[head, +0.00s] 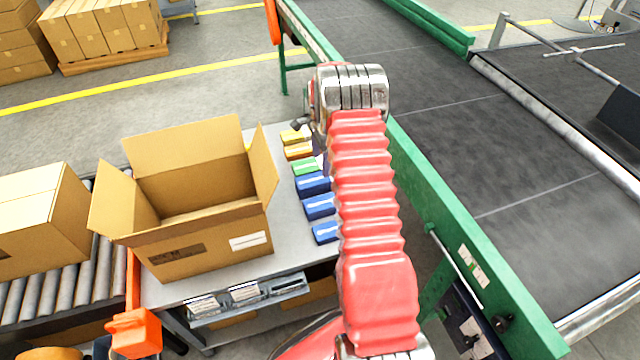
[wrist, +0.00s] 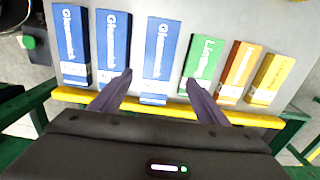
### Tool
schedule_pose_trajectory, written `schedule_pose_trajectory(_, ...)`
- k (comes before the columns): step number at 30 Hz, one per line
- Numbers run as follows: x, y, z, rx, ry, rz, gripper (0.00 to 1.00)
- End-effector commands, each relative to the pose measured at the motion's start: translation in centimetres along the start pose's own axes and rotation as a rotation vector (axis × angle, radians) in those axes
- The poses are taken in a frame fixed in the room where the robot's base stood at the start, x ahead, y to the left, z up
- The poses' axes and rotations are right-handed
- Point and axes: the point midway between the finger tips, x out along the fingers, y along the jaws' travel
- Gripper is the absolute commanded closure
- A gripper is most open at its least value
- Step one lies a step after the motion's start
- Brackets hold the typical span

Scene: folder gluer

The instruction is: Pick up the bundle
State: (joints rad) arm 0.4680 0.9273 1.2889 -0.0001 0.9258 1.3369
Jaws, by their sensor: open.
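A row of small cartons lies on the grey table. In the wrist view there are three blue ones, with the third blue carton (wrist: 157,50) between my fingers' lines, then a green carton (wrist: 203,62), an orange carton (wrist: 237,68) and a yellow carton (wrist: 270,78). The pictures do not show which of these is the bundle. My gripper (wrist: 158,88) is open and empty, its two dark fingers pointing at the row, one either side of the third blue carton. In the head view my red arm hides most of the gripper and the right ends of the cartons (head: 319,207).
A large open cardboard box (head: 200,245) stands on the grey table (head: 175,290), left of the cartons. A green-framed conveyor (head: 470,240) runs close along the right. A roller conveyor (head: 30,290) with a closed box (head: 45,222) is at the left. A yellow strip (wrist: 90,97) edges the table.

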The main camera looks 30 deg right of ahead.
Motion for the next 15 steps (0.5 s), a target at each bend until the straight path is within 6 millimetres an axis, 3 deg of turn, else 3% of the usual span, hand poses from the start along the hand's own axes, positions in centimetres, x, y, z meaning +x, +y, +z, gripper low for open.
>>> schedule_pose_trajectory(6, 3.3, 0.1, 0.0, 0.000, -0.001, 0.002, 0.31)
schedule_pose_trajectory(15, 4.1, 0.0, 0.0, 0.000, 0.000, -0.001, 0.31)
